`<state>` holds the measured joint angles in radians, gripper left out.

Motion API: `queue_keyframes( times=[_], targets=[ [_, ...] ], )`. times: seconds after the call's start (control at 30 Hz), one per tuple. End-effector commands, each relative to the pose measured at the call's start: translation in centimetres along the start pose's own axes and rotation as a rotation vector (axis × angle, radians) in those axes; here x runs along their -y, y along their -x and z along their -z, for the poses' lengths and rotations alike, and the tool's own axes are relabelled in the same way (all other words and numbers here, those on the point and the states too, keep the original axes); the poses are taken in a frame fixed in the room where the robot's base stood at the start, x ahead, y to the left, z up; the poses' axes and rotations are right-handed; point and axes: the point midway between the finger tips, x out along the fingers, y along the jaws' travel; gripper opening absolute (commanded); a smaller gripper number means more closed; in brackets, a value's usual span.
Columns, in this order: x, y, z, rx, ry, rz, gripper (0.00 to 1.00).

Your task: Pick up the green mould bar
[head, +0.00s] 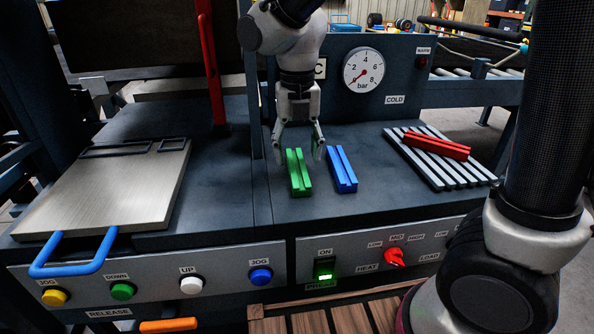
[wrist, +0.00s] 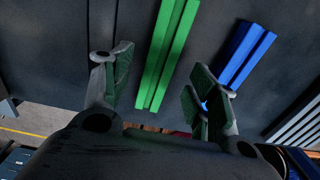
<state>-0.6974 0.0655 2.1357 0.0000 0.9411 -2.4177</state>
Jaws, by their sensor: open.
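The green mould bar (head: 298,173) lies on the dark bench top, its long side running away from the front edge. My gripper (head: 298,152) hangs pointing down above and around the far end of the bar, its fingers apart with nothing between the pads that I can see held. In the wrist view the green bar (wrist: 168,52) shows beyond and between the open fingers (wrist: 160,90). I cannot tell how high the fingertips are above the bench.
A blue bar (head: 341,169) lies close to the right of the green one, near my right finger. A red bar (head: 436,145) rests on a ribbed rack (head: 425,165) at the right. A metal plate with a blue handle (head: 75,255) is at the left. A red lever (head: 211,70) stands behind.

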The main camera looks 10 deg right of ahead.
Motion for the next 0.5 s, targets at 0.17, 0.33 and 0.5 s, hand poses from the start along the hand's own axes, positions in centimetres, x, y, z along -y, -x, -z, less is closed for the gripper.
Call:
queue_keyframes(
  times=[0.17,0.33,0.5],
  targets=[
    [0.0,-2.6,0.0,-0.001,-0.001,0.001,0.59],
    [0.0,-3.1,0.0,0.001,-0.001,-0.001,0.59],
    [0.0,-3.1,0.0,0.001,-0.001,-0.001,0.50]
  ],
)
